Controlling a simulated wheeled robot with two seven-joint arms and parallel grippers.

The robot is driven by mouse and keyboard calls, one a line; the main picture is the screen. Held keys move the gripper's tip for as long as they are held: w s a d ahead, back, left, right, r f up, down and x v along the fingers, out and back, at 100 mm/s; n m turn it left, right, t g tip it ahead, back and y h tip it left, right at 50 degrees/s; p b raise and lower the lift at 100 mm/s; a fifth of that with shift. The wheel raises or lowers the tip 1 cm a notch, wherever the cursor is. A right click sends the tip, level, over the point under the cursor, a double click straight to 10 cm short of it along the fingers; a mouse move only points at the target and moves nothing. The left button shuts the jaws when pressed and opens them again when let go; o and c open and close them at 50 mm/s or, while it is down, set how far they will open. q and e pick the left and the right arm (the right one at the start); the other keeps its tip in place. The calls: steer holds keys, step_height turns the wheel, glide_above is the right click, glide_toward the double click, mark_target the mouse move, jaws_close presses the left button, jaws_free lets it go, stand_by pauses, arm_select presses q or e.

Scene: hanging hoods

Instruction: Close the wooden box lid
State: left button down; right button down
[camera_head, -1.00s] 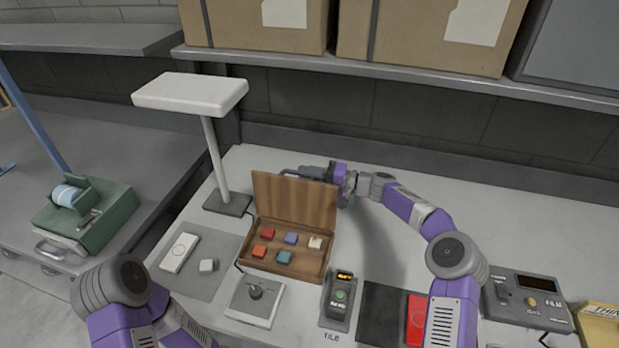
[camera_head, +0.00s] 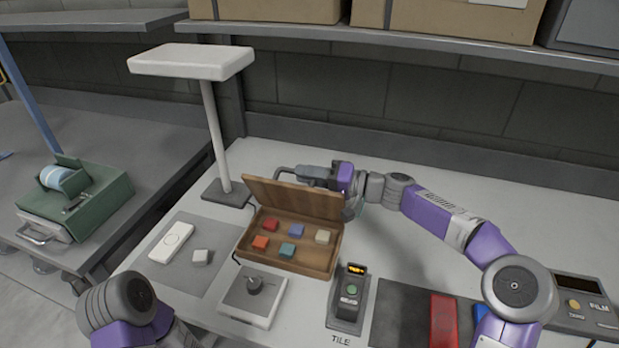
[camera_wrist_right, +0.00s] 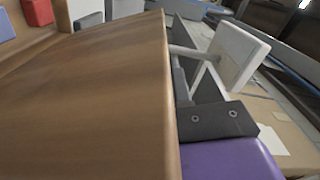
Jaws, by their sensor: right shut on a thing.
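Several small coloured blocks inside remain visible, including a red one (camera_head: 270,225). My right gripper (camera_head: 308,172) is at the lid's upper back edge, shut on the lid; the lid hides part of its fingers. In the right wrist view the lid (camera_wrist_right: 85,100) fills the left side, right beside a dark gripper finger (camera_wrist_right: 215,122). My left arm shows at the lower left, but its gripper is not in view.
A white lamp (camera_head: 190,60) stands behind the box on the left. In front are a dial unit (camera_head: 252,297) and a button device (camera_head: 348,295). A grey mat with a white remote-like item (camera_head: 172,242) lies left. A shelf with cartons (camera_head: 440,15) is above.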

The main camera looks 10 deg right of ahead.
stand_by(0.4)
steer(key=c, duration=1.1)
jaws_free()
steer(key=shift+s, duration=0.1)
steer(key=p+v, duration=0.1)
steer(key=v, duration=0.6)
steer(key=shift+s+d, duration=0.1)
steer(key=shift+d, duration=0.15)
